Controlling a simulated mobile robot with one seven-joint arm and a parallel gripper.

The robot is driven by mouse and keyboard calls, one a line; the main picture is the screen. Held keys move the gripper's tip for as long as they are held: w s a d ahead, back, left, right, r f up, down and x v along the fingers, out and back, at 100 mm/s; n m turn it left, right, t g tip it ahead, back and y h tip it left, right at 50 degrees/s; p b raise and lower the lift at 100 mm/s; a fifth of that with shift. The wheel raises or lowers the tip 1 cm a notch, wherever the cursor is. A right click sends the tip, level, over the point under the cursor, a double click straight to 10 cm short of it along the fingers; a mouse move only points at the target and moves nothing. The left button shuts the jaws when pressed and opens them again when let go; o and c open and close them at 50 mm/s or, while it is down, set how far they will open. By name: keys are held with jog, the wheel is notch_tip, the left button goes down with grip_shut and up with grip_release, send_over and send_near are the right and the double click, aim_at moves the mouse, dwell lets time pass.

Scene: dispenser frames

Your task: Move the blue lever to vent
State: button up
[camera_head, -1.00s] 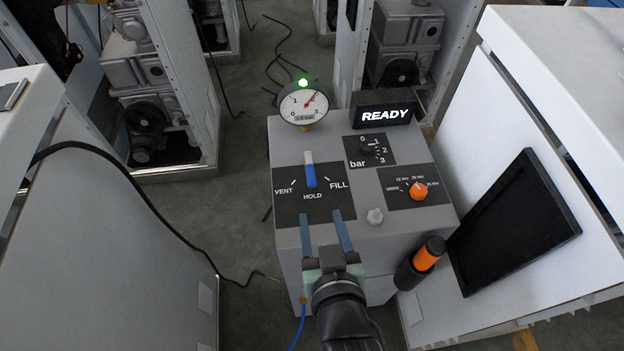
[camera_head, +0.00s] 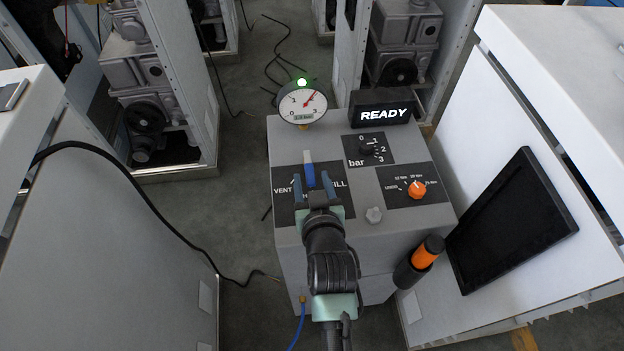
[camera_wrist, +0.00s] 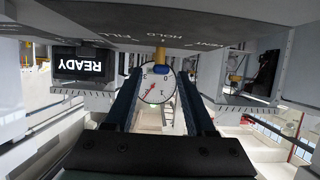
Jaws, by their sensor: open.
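The blue lever (camera_head: 310,174), with a pale upper part, stands on a dark label plate (camera_head: 285,210) on top of the grey dispenser. It sits about midway between the VENT and FILL marks. My gripper (camera_head: 314,190) is open at the lever's near side, its two fingers spread left and right of it. The gripper hides HOLD and part of FILL. In the wrist view the lever's blue end (camera_wrist: 158,58) shows between the open fingers (camera_wrist: 158,90), with a gap on both sides. I cannot tell whether any finger touches it.
A round gauge (camera_head: 302,104) with a green light and a READY display (camera_head: 384,114) stand behind the lever. A black bar knob (camera_head: 367,150), an orange dial (camera_head: 417,189) and a grey knob (camera_head: 374,215) are to the right. An orange-black handle (camera_head: 429,254) hangs at the front right.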

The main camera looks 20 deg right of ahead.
grip_shut()
dwell(0.3)
dwell(1.2)
